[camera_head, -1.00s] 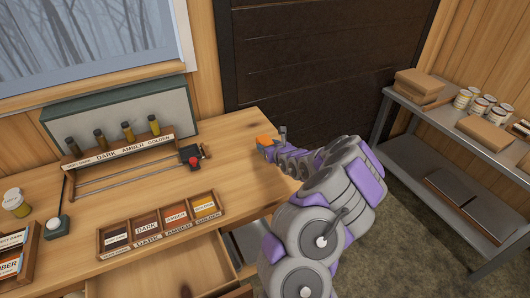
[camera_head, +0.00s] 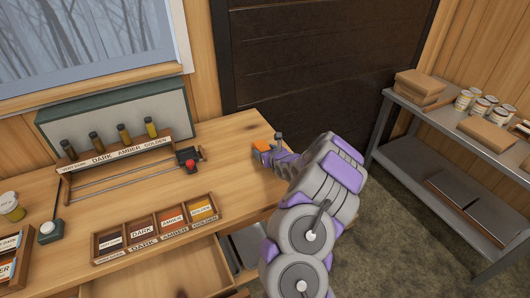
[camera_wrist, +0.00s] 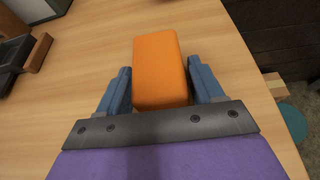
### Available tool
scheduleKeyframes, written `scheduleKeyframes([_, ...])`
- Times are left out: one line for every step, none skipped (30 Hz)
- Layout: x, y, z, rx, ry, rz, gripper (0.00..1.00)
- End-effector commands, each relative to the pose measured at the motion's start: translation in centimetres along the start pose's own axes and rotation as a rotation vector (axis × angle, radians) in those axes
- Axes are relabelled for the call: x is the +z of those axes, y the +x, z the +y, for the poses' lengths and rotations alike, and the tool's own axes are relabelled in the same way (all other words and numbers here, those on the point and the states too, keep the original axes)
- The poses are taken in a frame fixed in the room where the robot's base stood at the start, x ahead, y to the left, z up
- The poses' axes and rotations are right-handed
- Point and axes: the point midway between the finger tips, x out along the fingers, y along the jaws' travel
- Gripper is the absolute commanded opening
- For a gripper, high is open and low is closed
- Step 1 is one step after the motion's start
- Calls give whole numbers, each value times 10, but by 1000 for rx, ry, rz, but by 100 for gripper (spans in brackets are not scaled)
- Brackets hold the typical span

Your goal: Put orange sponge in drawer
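The orange sponge (camera_head: 261,146) is at the right end of the wooden workbench, at or just over its top. In the wrist view the sponge (camera_wrist: 160,70) sits between the two blue-grey fingers of my gripper (camera_wrist: 160,88), with hardly any gap on either side. My gripper (camera_head: 270,150) looks shut on it; the head view shows this only small. The wooden drawer (camera_head: 205,268) is pulled open below the bench front, at the bottom of the head view. Its lower part is cut off by the picture edge.
A compartment tray of labelled cards (camera_head: 157,238) stands on the bench above the drawer. Behind it is a rack of small bottles (camera_head: 118,153) and a dark clamp with a red knob (camera_head: 190,160). A metal shelf (camera_head: 440,125) with boxes and cans stands at right.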

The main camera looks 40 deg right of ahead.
Motion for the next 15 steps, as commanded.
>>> scheduleKeyframes([1, 0, 2, 1, -1, -1, 72])
scheduleKeyframes([1, 0, 2, 1, -2, -1, 75])
scheduleKeyframes([1, -1, 3, 1, -3, -1, 78])
scheduleKeyframes([2, -1, 3, 1, -3, -1, 81])
scheduleKeyframes([2, -1, 4, 1, -3, -1, 84])
scheduleKeyframes([2, -1, 3, 1, -3, -1, 85])
scheduleKeyframes([2, -1, 3, 1, -3, -1, 85])
scheduleKeyframes([1, -1, 3, 1, -3, -1, 85])
scheduleKeyframes([1, 0, 2, 1, -2, -1, 85])
scheduleKeyframes([1, 0, 2, 1, -2, -1, 85])
scheduleKeyframes([1, 0, 1, 1, -1, -1, 85])
scheduleKeyframes([1, 0, 1, 1, 0, -1, 85])
scheduleKeyframes([0, -1, 0, 1, 1, 0, 85])
scheduleKeyframes([0, -2, -1, 0, 2, 0, 85])
scheduleKeyframes([0, -3, -1, 0, 2, 0, 85])
